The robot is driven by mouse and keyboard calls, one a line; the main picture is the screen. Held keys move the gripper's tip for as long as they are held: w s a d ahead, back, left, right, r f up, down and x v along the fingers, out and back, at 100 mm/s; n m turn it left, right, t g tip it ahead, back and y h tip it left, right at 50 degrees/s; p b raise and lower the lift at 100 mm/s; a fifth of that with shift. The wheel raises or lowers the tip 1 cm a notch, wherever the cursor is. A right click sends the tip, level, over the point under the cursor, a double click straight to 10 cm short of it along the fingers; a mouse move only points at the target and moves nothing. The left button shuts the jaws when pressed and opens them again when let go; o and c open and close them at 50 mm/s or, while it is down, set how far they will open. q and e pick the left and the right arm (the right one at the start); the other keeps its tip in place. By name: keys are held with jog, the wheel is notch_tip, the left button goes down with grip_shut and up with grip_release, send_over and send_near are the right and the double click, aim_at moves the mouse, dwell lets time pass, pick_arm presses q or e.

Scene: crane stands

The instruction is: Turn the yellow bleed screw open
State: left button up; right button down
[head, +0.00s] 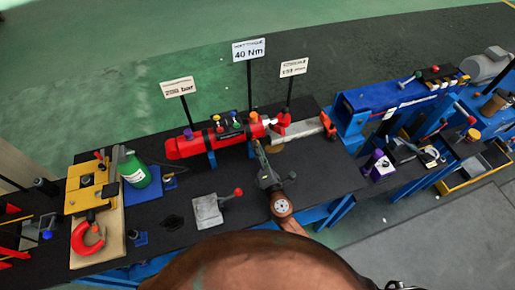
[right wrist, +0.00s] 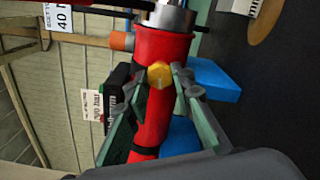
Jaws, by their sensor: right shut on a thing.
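The red hydraulic cylinder (head: 186,147) lies on blue supports on the dark bench. It fills the middle of the right wrist view (right wrist: 166,48). The yellow bleed screw (right wrist: 159,75), a hexagonal head, sits on the cylinder's side, between my right gripper's fingertips (right wrist: 160,84). My right gripper is shut on it. In the head view, my right gripper (head: 259,146) reaches the near side of the cylinder from below and hides the screw. My left gripper is not in view.
Signs stand behind the cylinder, one reading 40 Nm (head: 249,49). A grey block with a red-knobbed lever (head: 207,211) lies in front. A green bottle (head: 134,171) and red hook (head: 87,238) are at left. A purple item (head: 379,165) is at right.

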jog(key=shift+f+n, duration=0.1)
jog(key=shift+n, duration=0.3)
jog(key=c, duration=1.7)
grip_release()
jog(key=shift+o, duration=0.2)
jog(key=shift+s, duration=0.1)
jog(key=v, duration=1.2)
jog(key=shift+d, duration=0.1)
